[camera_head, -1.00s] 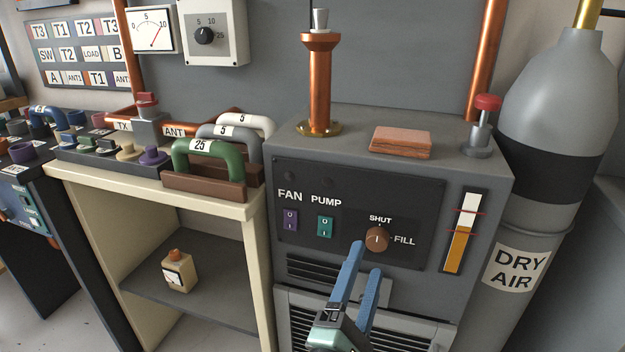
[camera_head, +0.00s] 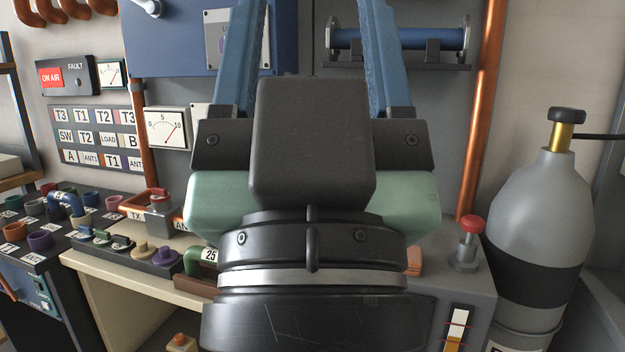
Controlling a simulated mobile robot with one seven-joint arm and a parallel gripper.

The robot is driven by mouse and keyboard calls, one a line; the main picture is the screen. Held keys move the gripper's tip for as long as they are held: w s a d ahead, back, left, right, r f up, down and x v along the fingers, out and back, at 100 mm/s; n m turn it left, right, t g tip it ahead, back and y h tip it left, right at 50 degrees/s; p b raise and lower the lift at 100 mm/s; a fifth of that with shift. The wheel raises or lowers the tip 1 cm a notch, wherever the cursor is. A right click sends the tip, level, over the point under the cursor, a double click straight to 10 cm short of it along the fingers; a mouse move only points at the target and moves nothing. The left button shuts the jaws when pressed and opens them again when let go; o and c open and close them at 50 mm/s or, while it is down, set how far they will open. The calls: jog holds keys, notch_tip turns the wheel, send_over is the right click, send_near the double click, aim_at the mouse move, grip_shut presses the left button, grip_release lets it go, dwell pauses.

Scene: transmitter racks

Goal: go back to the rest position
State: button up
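My gripper (camera_head: 312,50) fills the middle of the head view, raised and close to the camera. A sliver of the orange-brown block (camera_head: 414,261) shows to the right of my wrist.
A grey gas cylinder (camera_head: 540,220) stands at the right. A red-topped knob (camera_head: 470,228) sits on the cabinet. The cream bench (camera_head: 130,283) with plugs and the green 25 handle (camera_head: 194,262) is at the left. A blue cylinder on a bracket (camera_head: 400,40) is behind my gripper.

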notch_tip(320, 180, up, 20)
jog(key=p, duration=1.7)
jog(key=shift+p, duration=0.3)
